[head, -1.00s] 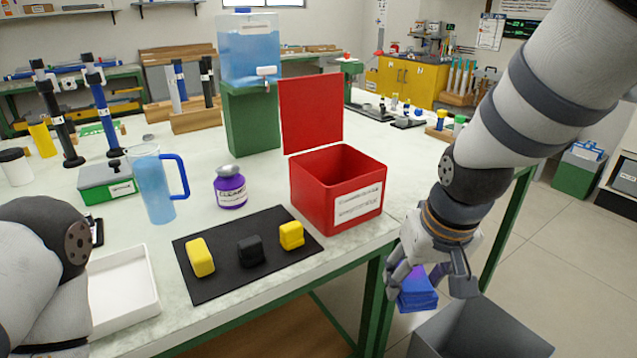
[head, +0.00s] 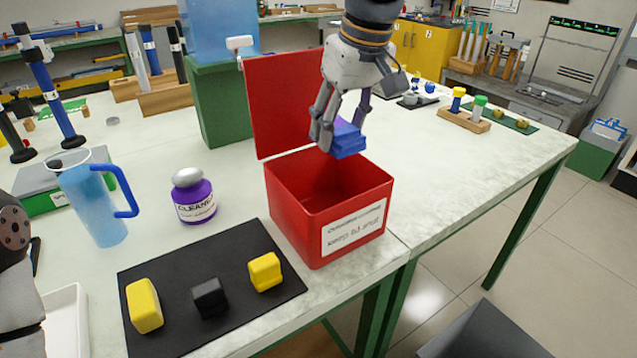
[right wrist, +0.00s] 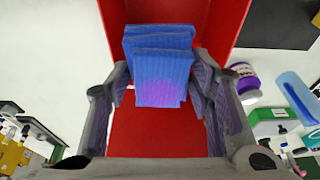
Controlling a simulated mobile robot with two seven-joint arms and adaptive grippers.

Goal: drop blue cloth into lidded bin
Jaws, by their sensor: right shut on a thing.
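The blue cloth (head: 346,140) is a folded block held in my right gripper (head: 340,128), above the opening of the red bin. The red bin (head: 300,208) stands on the table with a white label on its front, and its red lid (head: 290,100) stands open at the back. In the right wrist view, the cloth (right wrist: 160,75) sits between both fingers of my right gripper (right wrist: 160,88), with the red bin interior (right wrist: 155,135) behind it. My left arm shows at the left edge of the head view, but its gripper is out of view.
A black mat (head: 225,315) with two yellow blocks and a black one lies in front of the bin. A purple cleaner bottle (head: 194,197) and a blue jug (head: 95,200) stand to the left. A green stand (head: 218,100) is behind.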

